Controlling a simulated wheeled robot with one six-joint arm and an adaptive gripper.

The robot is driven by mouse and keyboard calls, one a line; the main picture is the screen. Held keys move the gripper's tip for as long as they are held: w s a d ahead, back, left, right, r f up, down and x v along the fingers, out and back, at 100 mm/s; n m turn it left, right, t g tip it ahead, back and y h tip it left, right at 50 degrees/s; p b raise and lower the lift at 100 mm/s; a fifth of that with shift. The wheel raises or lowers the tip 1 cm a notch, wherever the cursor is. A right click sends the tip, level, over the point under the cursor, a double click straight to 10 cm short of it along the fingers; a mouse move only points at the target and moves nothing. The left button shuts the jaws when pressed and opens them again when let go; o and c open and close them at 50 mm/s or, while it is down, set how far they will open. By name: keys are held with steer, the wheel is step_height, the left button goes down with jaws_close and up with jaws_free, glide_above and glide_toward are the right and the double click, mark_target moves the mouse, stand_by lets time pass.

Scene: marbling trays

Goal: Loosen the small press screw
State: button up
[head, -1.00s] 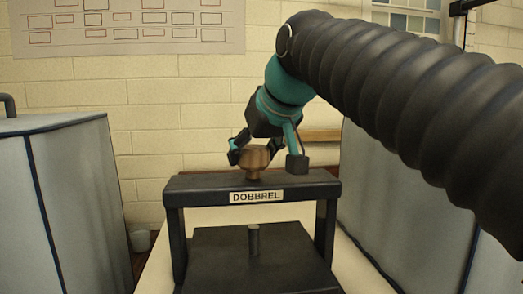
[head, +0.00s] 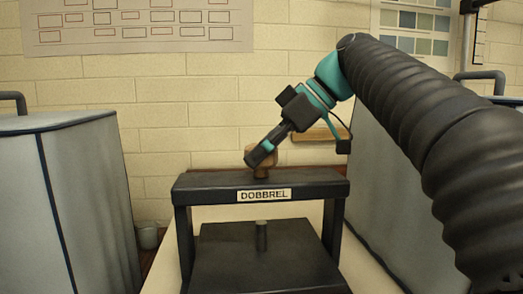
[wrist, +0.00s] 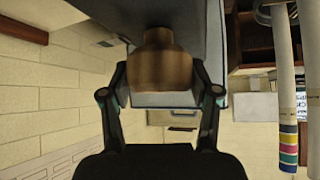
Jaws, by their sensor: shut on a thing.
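The small press is a black frame with a crossbeam (head: 215,186) labelled DOBBREL. Its screw has a brown, wooden-looking knob (head: 270,153) on top of the beam, and its lower end (head: 261,238) shows under the beam, over the black bed. My gripper (head: 259,157) reaches down from the upper right and is shut on the knob, with a dark finger across its front. In the wrist view the knob (wrist: 162,62) lies between the two fingers of my gripper (wrist: 162,78). The far finger is hidden in the head view.
A grey cabinet (head: 75,200) stands at the left, another (head: 385,200) at the right behind my arm. The press rests on a pale tabletop (head: 335,275). A small pail (head: 147,238) is by the left cabinet. A pale brick wall is behind.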

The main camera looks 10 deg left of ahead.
steer(key=shift+f+n+g+h, duration=0.15)
steer(key=shift+n+g+h, duration=0.15)
steer(key=shift+n+g, duration=1.65)
steer(key=shift+n, duration=0.35)
steer(key=o, duration=1.2)
steer(key=shift+a, duration=0.1)
steer(key=shift+c, duration=0.2)
steer(key=shift+t, duration=0.25)
